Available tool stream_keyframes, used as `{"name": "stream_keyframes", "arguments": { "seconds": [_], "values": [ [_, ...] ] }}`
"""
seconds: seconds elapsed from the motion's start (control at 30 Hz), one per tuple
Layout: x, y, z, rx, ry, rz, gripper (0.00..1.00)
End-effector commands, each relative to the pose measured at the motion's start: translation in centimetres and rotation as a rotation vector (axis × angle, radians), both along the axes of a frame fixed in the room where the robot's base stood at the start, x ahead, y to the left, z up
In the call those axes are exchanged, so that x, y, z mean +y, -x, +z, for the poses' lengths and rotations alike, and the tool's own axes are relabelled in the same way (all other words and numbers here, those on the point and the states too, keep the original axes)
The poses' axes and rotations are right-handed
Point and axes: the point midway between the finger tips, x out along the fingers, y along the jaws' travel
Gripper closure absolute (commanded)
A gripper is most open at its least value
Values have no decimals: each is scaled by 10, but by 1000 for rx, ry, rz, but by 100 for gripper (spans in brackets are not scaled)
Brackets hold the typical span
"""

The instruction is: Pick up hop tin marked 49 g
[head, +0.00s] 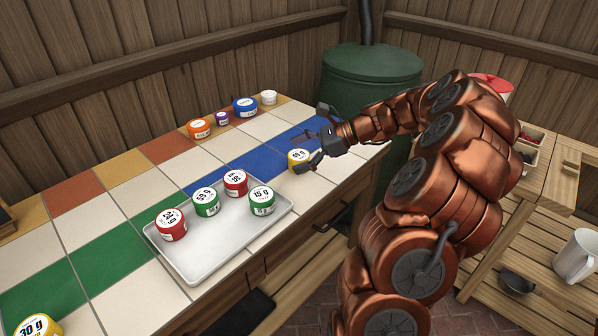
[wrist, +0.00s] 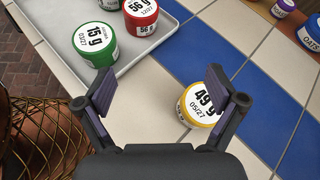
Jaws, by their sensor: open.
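The hop tin marked 49 g (wrist: 202,104) is a small round tin with a yellow side and a white lid label. It stands upright on the tiled counter, and in the head view the tin (head: 298,157) is right of the tray, beside the blue tiles. My gripper (head: 314,150) is at the tin in the head view. In the wrist view my gripper (wrist: 165,98) is open, with its fingers spread wide. The tin shows behind the right finger, which hides part of it. I cannot tell whether the finger touches it.
A metal tray (head: 195,262) holds several red and green tins, left of my gripper. Orange, purple, blue and white tins (head: 245,106) stand along the counter's back. A green barrel (head: 370,70) stands beyond the far corner. Clear tiles lie between the tray and the back tins.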

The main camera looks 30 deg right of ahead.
Motion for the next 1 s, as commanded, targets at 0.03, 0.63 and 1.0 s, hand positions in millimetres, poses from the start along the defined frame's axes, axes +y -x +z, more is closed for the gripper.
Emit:
{"name": "stream_keyframes", "arguments": {
  "seconds": [0.03, 0.63, 1.0],
  "values": [
    [-22, -2, -15, 13, -35, -61, 6],
    [-69, -17, -50, 55, -159, -243, 6],
    [-48, -43, -70, 55, -157, -244, 6]
  ]
}}
